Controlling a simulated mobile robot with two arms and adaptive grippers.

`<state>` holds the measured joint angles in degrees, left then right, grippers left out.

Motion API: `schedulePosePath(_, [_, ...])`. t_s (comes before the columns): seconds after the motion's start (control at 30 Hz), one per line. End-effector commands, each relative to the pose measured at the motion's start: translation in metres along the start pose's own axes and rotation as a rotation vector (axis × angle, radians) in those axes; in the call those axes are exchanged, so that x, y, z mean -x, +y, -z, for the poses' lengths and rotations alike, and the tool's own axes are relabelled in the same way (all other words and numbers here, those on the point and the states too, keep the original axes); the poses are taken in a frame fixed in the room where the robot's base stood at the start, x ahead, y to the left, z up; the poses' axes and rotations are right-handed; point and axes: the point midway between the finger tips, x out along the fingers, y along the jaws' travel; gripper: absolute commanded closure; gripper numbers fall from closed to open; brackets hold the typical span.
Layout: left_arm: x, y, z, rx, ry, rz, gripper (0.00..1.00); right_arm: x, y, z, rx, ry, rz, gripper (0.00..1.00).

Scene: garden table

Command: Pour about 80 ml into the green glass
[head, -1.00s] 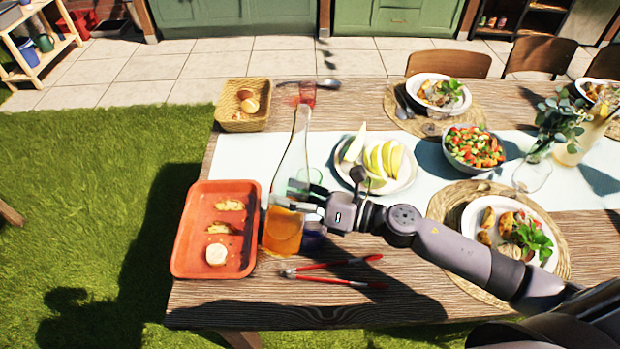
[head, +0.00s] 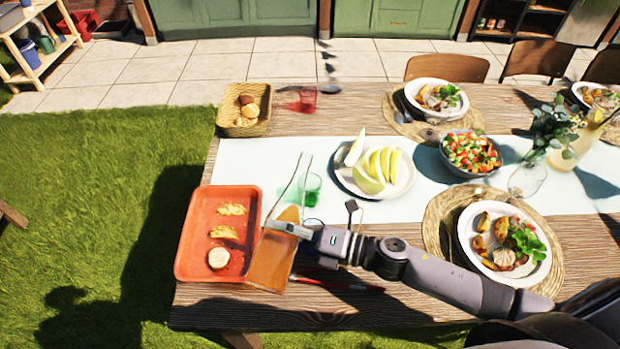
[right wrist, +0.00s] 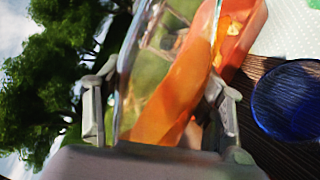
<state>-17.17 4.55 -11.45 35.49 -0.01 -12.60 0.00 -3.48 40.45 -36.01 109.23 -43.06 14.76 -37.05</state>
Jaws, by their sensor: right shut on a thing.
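My right gripper (head: 290,229) is shut on a clear glass bottle (head: 270,262) with orange liquid in it. The bottle is tilted, its neck leaning to the right and away from me. The green glass (head: 312,188) stands upright on the pale runner, close to the bottle's neck. I cannot tell whether the mouth is over its rim, and I see no stream. In the right wrist view the bottle (right wrist: 170,90) stands between the fingers, the liquid slanting along one side. A blue glass shows in that view (right wrist: 290,100). My left gripper is not in view.
An orange tray (head: 190,240) with food lies left of the bottle. Red tongs (head: 345,285) lie partly hidden behind my arm. A plate of melon (head: 405,180) is right of the green glass. A red glass (head: 305,100) and a bread basket (head: 240,128) stand farther back.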

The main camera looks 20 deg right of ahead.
Motion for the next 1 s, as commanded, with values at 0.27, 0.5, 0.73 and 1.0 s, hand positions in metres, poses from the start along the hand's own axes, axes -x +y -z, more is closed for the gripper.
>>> schedulePosePath(0.27, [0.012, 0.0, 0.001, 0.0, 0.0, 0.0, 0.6, -0.001, 0.004, -0.005, -0.112, 0.009, -0.005, 0.96])
schedulePosePath(0.5, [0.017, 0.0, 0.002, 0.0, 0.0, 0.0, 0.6, -0.001, 0.003, -0.005, -0.176, 0.014, -0.006, 0.96])
schedulePosePath(0.73, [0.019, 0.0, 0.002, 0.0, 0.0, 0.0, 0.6, -0.001, 0.002, -0.005, -0.219, 0.017, -0.006, 0.96])
schedulePosePath(1.0, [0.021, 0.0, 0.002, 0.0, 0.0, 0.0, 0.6, -0.001, 0.001, -0.004, -0.252, 0.021, -0.007, 0.96])
